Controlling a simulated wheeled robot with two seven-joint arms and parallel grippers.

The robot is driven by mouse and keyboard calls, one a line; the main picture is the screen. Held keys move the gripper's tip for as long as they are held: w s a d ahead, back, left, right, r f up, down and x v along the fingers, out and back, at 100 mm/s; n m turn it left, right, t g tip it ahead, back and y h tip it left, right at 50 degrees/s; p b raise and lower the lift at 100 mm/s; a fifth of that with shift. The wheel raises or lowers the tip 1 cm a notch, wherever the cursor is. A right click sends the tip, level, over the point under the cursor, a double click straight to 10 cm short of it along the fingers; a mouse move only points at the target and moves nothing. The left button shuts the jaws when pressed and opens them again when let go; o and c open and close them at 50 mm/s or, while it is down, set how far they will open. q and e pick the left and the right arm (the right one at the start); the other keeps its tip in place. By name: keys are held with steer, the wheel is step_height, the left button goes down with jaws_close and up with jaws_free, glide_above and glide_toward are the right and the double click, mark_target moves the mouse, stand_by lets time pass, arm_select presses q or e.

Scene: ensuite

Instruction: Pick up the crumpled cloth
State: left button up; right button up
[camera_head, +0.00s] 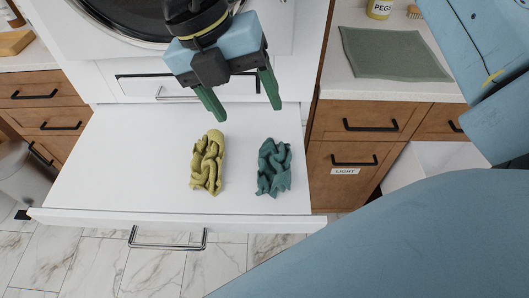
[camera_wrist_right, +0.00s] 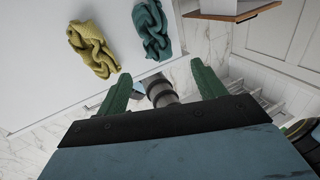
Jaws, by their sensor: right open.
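Two crumpled cloths lie side by side on the white pulled-out drawer surface (camera_head: 110,180). The yellow-green cloth (camera_head: 207,162) is on the left and the teal cloth (camera_head: 274,167) is on the right, with a gap between them. My right gripper (camera_head: 246,105) is open and empty, above and behind the cloths in the head view, fingers pointing down. In the right wrist view the yellow-green cloth (camera_wrist_right: 93,48) and the teal cloth (camera_wrist_right: 152,30) lie beyond the open fingers (camera_wrist_right: 165,85), apart from them. My left gripper is not in view.
A front-loading machine (camera_head: 130,20) stands behind the drawer. The drawer has a metal handle (camera_head: 168,240) at its front. To the right are wooden drawers (camera_head: 365,125), one labelled LIGHT, under a counter with a grey-green mat (camera_head: 392,54) and a container marked PEGS (camera_head: 380,9).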

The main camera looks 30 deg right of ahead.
step_height(320, 180, down, 2)
steer(key=f+b, duration=0.1)
steer(key=b, duration=0.2)
glide_above(271, 161)
steer(key=w+a, duration=0.1)
steer(key=a, duration=0.1)
step_height(271, 161, down, 6)
steer(key=shift+w+f, duration=0.15)
steer(key=shift+f, duration=0.1)
steer(key=shift+b+x, duration=0.6)
steer(key=shift+x, duration=2.5)
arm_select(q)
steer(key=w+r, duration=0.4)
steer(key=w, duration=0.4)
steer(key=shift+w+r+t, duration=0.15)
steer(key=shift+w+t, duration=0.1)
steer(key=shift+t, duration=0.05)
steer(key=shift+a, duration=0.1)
arm_select(e)
steer(key=c, duration=0.6)
steer(key=shift+w+r, duration=0.1)
steer(key=shift+r, duration=0.2)
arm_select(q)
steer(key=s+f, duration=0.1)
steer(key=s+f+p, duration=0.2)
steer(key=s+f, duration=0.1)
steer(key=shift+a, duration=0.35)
arm_select(e)
step_height(271, 161, up, 10)
steer(key=shift+f, duration=0.25)
